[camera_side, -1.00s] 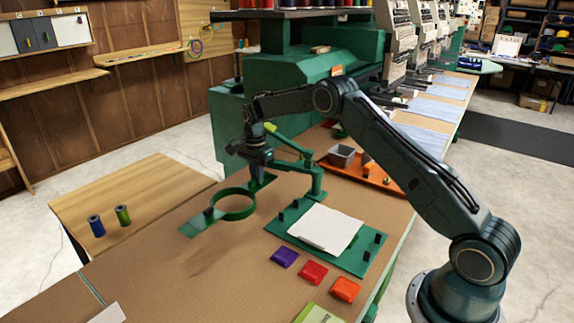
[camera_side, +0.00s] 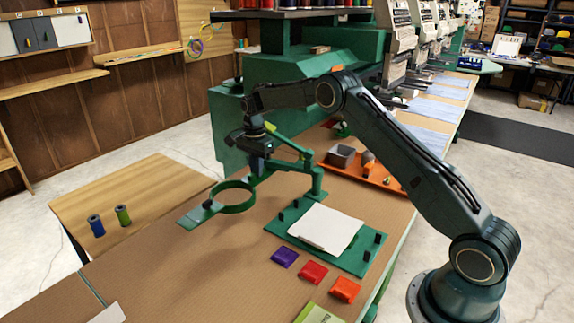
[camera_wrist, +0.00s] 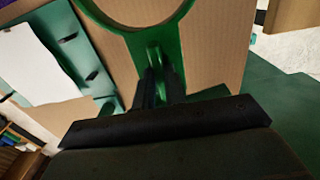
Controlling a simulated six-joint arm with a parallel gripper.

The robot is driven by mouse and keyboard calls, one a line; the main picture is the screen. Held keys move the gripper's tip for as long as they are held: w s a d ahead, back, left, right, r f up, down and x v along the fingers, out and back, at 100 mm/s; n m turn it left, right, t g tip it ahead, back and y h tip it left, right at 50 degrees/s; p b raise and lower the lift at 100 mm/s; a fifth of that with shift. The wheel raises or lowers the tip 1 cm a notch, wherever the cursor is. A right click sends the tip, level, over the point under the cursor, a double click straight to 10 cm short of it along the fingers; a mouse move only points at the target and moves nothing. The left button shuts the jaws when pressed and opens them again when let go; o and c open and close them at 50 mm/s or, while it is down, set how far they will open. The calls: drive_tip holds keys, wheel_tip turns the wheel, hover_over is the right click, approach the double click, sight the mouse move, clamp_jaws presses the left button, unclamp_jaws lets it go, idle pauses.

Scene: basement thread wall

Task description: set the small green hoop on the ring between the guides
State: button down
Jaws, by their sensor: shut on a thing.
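The small green hoop (camera_side: 236,209) is a round ring with a flat tab at its left and a handle on the side toward my gripper. My gripper (camera_side: 257,172) is shut on that handle and holds the hoop over the brown table, seemingly a little above it. In the wrist view, the fingers of my gripper (camera_wrist: 159,85) close around the green handle, and part of the hoop (camera_wrist: 118,27) shows at the top. A green plate (camera_side: 345,262) carries several black upright guides (camera_side: 379,238) around a white cloth (camera_side: 325,228). No ring shows on the plate; the cloth covers its middle.
A green jointed fixture (camera_side: 316,180) stands behind the plate. Purple (camera_side: 284,258), red (camera_side: 313,272) and orange (camera_side: 345,290) pieces lie in front. An orange tray (camera_side: 375,173) holds a grey box. Two spools (camera_side: 122,215) stand on the left wooden table.

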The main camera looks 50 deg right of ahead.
drive_tip(key=shift+r, duration=0.2)
drive_tip(key=shift+w+a+n, duration=0.25)
drive_tip(key=shift+a+n, duration=0.6)
drive_tip(key=shift+n, duration=0.05)
drive_tip(key=shift+s+a+r+n, duration=0.25)
drive_tip(key=shift+a+n, duration=0.15)
drive_tip(key=shift+n, duration=0.2)
drive_tip(key=shift+s+a+r+n, duration=0.1)
drive_tip(key=shift+s+a+n, duration=0.25)
drive_tip(key=shift+s+n, duration=0.35)
drive_tip(key=s+a+r+n, duration=0.1)
drive_tip(key=s+a+n, duration=0.1)
drive_tip(key=s+n, duration=0.45)
drive_tip(key=s+a+r+n, duration=0.1)
drive_tip(key=s+a+n, duration=0.1)
drive_tip(key=s+n, duration=0.45)
drive_tip(key=shift+n, duration=0.3)
drive_tip(key=d, duration=0.1)
drive_tip(key=s+d+r, duration=0.1)
drive_tip(key=d, duration=0.3)
drive_tip(key=shift+s+r, duration=0.15)
drive_tip(key=shift+r, duration=0.2)
drive_tip(key=shift+f, duration=0.1)
